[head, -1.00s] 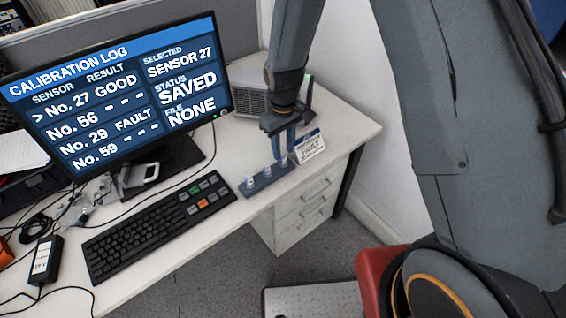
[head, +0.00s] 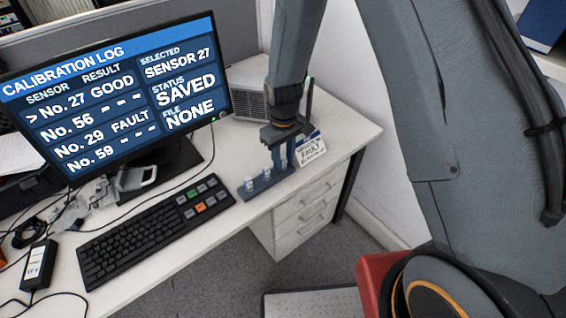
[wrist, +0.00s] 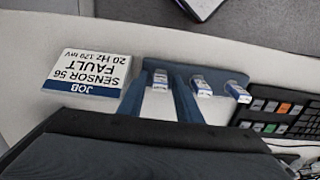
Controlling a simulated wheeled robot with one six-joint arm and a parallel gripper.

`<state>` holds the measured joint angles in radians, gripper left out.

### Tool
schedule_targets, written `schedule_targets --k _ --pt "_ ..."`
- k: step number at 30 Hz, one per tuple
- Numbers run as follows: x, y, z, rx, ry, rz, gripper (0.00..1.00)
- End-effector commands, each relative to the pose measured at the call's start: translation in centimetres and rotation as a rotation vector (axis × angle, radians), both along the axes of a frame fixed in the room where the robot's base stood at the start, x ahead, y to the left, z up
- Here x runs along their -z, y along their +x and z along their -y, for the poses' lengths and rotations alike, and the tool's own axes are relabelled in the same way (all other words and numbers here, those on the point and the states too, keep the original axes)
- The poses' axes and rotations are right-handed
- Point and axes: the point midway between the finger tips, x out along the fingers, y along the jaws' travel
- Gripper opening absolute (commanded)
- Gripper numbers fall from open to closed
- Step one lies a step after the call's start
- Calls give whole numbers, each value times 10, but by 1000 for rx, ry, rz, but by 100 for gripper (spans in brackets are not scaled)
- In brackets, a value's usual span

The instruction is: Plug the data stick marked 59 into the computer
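A blue rack (head: 262,186) near the right end of the desk holds white-and-blue data sticks in a row, including a near one (head: 250,183) and a middle one (head: 267,174). My gripper (head: 280,165) points down at the rack's far end. In the wrist view its two blue fingers (wrist: 160,100) stand apart, with a stick (wrist: 160,79) between them and narrow gaps on both sides. Two more sticks (wrist: 201,87) (wrist: 238,92) are beside them. The stick numbers are too small to read. The monitor (head: 110,95) lists No. 59 with dashes and reads FILE NONE.
The keyboard (head: 150,235) lies left of the rack. Cables and a black adapter (head: 39,264) lie at the left.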

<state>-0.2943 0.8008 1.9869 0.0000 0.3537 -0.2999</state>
Motion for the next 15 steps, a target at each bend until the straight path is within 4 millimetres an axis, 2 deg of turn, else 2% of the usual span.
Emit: schedule_targets --k 2,7,15 --pt "0 0 0 0 0 0 28" --pt "0 0 0 0 0 0 0" --pt "-1 0 0 0 0 0 0"
